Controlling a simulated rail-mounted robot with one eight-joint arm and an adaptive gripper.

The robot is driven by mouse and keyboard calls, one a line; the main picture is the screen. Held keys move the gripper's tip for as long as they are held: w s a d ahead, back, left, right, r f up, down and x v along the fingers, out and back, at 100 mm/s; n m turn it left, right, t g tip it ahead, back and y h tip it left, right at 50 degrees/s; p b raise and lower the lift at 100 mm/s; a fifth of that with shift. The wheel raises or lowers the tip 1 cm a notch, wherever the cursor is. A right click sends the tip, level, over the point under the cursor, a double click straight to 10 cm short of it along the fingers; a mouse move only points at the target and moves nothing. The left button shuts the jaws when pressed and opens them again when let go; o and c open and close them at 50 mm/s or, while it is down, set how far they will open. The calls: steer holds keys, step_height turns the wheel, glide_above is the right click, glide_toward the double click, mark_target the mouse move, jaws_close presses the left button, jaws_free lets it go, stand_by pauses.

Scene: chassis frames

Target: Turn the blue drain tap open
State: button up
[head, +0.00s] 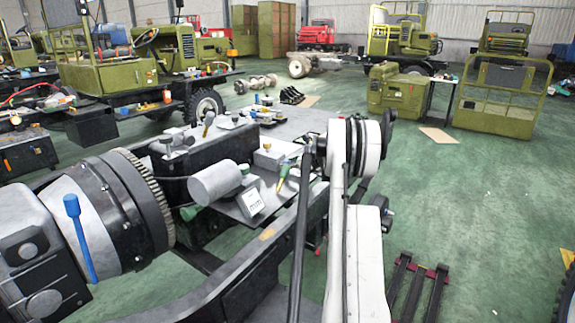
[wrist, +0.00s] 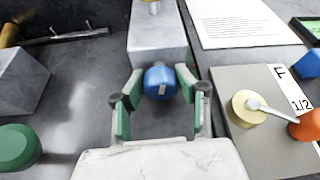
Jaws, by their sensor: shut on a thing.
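The blue drain tap (wrist: 155,75) is a small rounded blue knob with a short pale mark, at the front of a grey block (wrist: 158,38) in the wrist view. My gripper (wrist: 160,86) is shut on the tap, with one green-padded finger on its left side and one on its right. The tap sits between the fingertips, and the pads hide parts of its sides. In the head view I cannot make out the tap or the fingertips.
In the wrist view, a green knob (wrist: 16,146) stands at left. A panel marked "F 1/2" with a cream knob (wrist: 246,110) and an orange knob (wrist: 306,126) is at right, near a printed sheet (wrist: 238,22). The head view shows open green floor (head: 470,220) at right.

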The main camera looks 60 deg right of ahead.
steer(key=shift+n+h, duration=0.4)
steer(key=shift+n, duration=0.1)
stand_by(0.3)
steer(key=o, duration=1.2)
steer(key=shift+c, duration=0.2)
steer(key=shift+s, duration=0.15)
steer(key=v, duration=1.1)
steer(key=shift+s+a+r, duration=0.15)
steer(key=shift+s, duration=0.2)
